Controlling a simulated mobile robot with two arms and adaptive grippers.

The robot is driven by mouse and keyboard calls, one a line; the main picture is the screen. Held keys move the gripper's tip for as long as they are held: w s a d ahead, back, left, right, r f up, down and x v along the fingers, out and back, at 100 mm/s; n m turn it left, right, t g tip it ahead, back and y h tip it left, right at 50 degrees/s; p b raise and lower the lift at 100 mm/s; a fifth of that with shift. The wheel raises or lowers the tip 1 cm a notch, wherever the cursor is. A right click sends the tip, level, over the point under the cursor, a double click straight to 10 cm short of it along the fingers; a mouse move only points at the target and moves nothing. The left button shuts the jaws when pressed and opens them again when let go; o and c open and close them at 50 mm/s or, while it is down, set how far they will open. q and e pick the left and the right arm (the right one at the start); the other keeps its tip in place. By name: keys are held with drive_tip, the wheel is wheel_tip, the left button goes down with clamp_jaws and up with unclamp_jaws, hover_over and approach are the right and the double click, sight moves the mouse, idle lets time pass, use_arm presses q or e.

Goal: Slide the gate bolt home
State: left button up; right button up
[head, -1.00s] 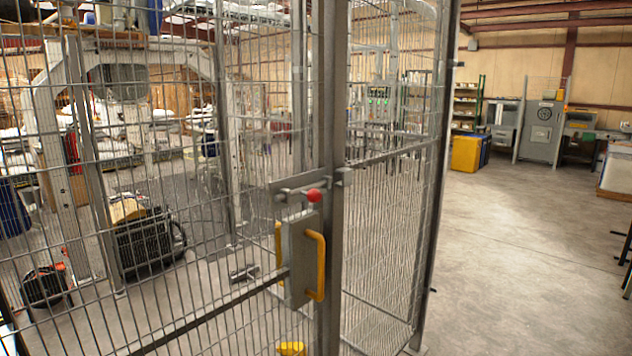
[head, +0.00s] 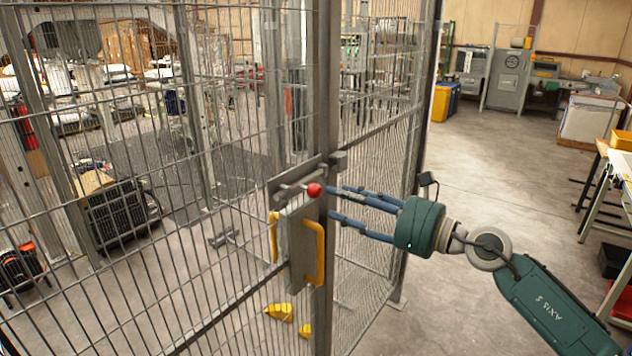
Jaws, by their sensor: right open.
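The gate bolt (head: 292,190) is a grey bar on a plate on the mesh gate, with a red ball knob (head: 314,190) at its right. A grey keeper block (head: 338,161) sits on the post to the right of the plate. A yellow handle (head: 316,252) is on the grey lock box (head: 297,247) below the bolt. My right gripper (head: 329,202) comes in from the right, open, with its blue fingers apart. The upper fingertip is close to the knob; I cannot tell whether it touches. My left gripper is not in view.
The wire mesh fence (head: 120,180) fills the left and middle. Behind it stand a dark wheeled machine (head: 123,213) and yellow pieces on the floor (head: 279,312). Open concrete floor (head: 480,160) lies to the right, with a workbench (head: 605,185) at the far right.

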sight(320, 191)
drive_tip(key=p+x, duration=0.2)
drive_tip(key=x, duration=0.4)
drive_tip(key=shift+w+a+r, duration=0.15)
drive_tip(key=shift+a, duration=0.2)
drive_tip(key=shift+w+a, duration=0.3)
drive_tip(key=shift+a, duration=0.05)
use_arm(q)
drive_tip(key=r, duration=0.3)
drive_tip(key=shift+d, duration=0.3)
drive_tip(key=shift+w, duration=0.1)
use_arm(e)
clamp_jaws()
